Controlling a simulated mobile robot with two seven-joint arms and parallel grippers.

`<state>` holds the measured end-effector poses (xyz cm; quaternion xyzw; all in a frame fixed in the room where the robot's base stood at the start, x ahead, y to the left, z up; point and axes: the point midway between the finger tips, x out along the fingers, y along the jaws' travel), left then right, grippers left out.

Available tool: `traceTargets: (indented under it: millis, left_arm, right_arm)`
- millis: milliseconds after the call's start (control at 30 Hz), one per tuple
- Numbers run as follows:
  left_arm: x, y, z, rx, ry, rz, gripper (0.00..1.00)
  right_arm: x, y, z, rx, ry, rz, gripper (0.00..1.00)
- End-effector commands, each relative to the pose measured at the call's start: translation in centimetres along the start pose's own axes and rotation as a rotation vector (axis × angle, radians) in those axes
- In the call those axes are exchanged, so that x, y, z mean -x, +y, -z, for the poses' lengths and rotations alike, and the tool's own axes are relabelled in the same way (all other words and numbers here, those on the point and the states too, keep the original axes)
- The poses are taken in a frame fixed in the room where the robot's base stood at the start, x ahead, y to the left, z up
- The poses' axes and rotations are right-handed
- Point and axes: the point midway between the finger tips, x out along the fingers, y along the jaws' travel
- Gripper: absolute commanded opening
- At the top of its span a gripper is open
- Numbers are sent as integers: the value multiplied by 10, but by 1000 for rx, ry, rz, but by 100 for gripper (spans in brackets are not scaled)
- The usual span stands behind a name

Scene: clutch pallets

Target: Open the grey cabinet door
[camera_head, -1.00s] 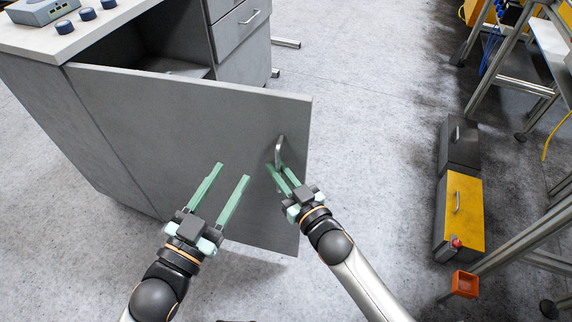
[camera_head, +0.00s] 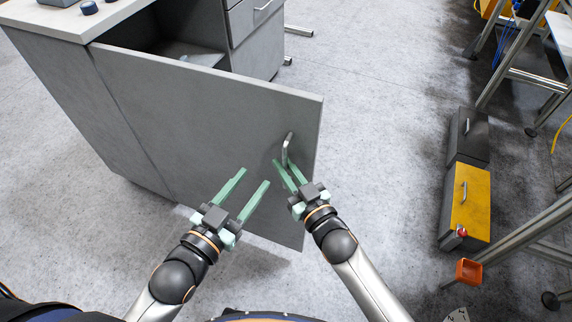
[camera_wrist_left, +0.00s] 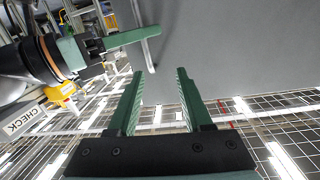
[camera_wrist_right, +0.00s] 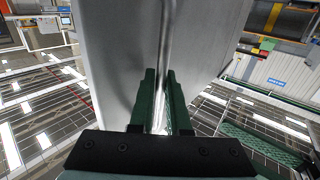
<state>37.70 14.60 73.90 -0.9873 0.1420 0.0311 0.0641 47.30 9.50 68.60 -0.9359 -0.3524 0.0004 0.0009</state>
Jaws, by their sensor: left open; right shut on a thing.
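The grey cabinet door (camera_head: 215,130) stands partly open, swung out from the grey cabinet (camera_head: 62,105), with a dark gap above its top edge. A metal bar handle (camera_head: 288,148) sits near the door's free edge. My right gripper (camera_head: 290,178) is shut on the handle; the right wrist view shows the handle (camera_wrist_right: 165,45) running between its fingers (camera_wrist_right: 160,100). My left gripper (camera_head: 254,182) is open and empty in front of the door, left of the handle. The left wrist view shows its spread fingers (camera_wrist_left: 161,90) with the door panel (camera_wrist_left: 230,45) beyond.
A drawer unit (camera_head: 250,40) stands behind the open door. On the right floor are a dark and yellow box (camera_head: 468,205) and metal frames (camera_head: 520,235) with an orange holder (camera_head: 468,271). The floor between door and boxes is clear.

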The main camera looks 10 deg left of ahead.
Motion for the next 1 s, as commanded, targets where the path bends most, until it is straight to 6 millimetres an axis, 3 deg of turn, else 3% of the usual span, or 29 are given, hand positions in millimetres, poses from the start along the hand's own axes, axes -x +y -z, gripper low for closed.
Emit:
traceTargets:
  millis: [133,167,267,667,1000]
  left_arm:
    - [0,0,0,1,-1,0,50]
    - [0,0,0,1,-2,0,50]
    - [0,0,-1,1,-2,0,50]
    - [0,0,-1,5,-14,-1,50]
    - [18,16,-77,92,-316,-19,50]
  right_arm:
    - [-1,-2,3,0,7,3,0]
    - [-1,-1,3,0,7,3,16]
    - [-1,-1,2,0,6,2,27]
    - [6,0,0,0,0,-1,27]
    - [57,0,2,-1,-1,0,27]
